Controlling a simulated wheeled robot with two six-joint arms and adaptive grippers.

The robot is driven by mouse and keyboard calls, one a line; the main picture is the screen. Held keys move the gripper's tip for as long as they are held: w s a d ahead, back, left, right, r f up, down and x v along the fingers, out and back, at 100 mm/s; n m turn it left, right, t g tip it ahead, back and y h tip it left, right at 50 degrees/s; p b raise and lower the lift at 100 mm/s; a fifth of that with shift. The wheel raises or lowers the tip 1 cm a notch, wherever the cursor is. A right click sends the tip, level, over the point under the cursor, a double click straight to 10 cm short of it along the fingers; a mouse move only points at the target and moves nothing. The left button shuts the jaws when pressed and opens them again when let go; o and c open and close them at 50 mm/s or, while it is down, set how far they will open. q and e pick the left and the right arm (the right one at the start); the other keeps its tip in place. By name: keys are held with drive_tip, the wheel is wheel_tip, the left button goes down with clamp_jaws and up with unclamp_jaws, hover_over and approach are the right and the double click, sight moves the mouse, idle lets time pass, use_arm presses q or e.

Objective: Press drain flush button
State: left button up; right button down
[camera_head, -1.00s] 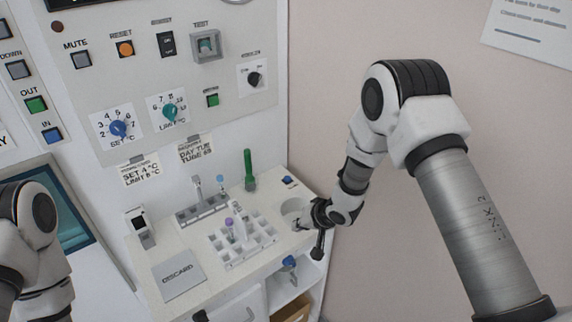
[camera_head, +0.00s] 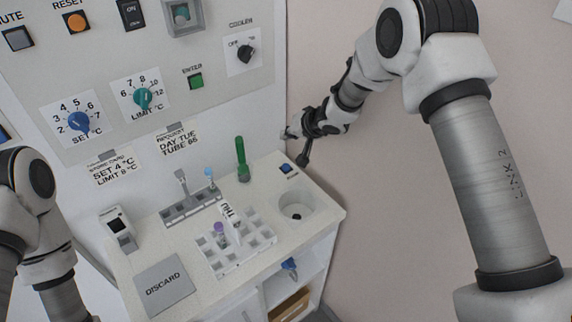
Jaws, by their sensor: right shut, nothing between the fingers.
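The blue drain flush button (camera_head: 287,168) sits on the white counter at its back right, behind the round drain basin (camera_head: 297,204). A small label lies beside the button. My right gripper (camera_head: 289,134) is shut and empty, in front of the wall near the panel's lower right corner.
A green tube (camera_head: 242,160) stands upright left of the button. A white tube rack (camera_head: 238,250), a grey rack (camera_head: 188,208) and a grey DISCARD pad (camera_head: 163,285) are on the counter. The control panel (camera_head: 205,60) rises behind.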

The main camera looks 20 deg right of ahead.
drive_tip(key=f, duration=0.1)
drive_tip(key=b, duration=0.8)
hover_over(288, 167)
wheel_tip(288, 167, down, 7)
drive_tip(key=shift+w, duration=0.1)
drive_tip(key=shift+f+b, duration=0.4)
drive_tip(key=shift+f, duration=0.15)
drive_tip(key=shift+f, duration=0.15)
idle(0.3)
drive_tip(key=shift+f, duration=0.2)
